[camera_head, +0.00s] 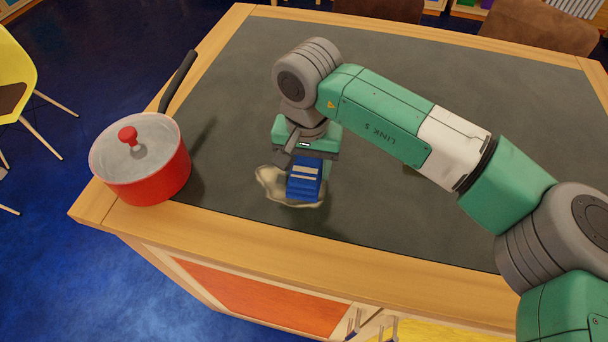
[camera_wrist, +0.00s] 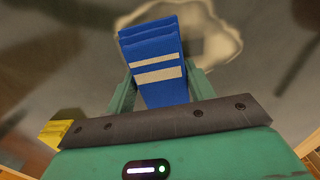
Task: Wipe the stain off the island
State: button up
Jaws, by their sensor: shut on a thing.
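The pale, blotchy stain (camera_head: 268,183) lies on the dark top of the island (camera_head: 400,215), near its front left. My gripper (camera_head: 307,161) is over the stain, pointing down, and is shut on a blue block-like wiper with pale stripes (camera_head: 304,184). The wiper covers part of the stain, and the stain shows around its left and lower sides. I cannot tell for sure whether the wiper touches the top. In the wrist view the wiper (camera_wrist: 155,65) sits between the two green fingers, with the stain (camera_wrist: 226,35) showing behind it and to its right.
A red pot with a lid (camera_head: 145,170) stands at the island's left corner, left of the stain, its dark handle (camera_head: 178,80) pointing up and back. Brown chairs (camera_head: 540,25) stand behind the island. A yellow chair (camera_head: 14,75) is far left. The top between pot and stain is clear.

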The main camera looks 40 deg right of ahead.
jog(key=shift+w+d, duration=0.55)
jog(key=shift+d, duration=0.1)
jog(key=shift+w+d+f, duration=0.1)
jog(key=shift+w+d, duration=0.15)
jog(key=shift+d, duration=0.05)
jog(key=shift+w+d+r, duration=0.2)
jog(key=shift+w+d, duration=0.15)
jog(key=shift+d, duration=0.1)
jog(key=shift+r+p, duration=2.35)
jog(key=shift+r, duration=1.6)
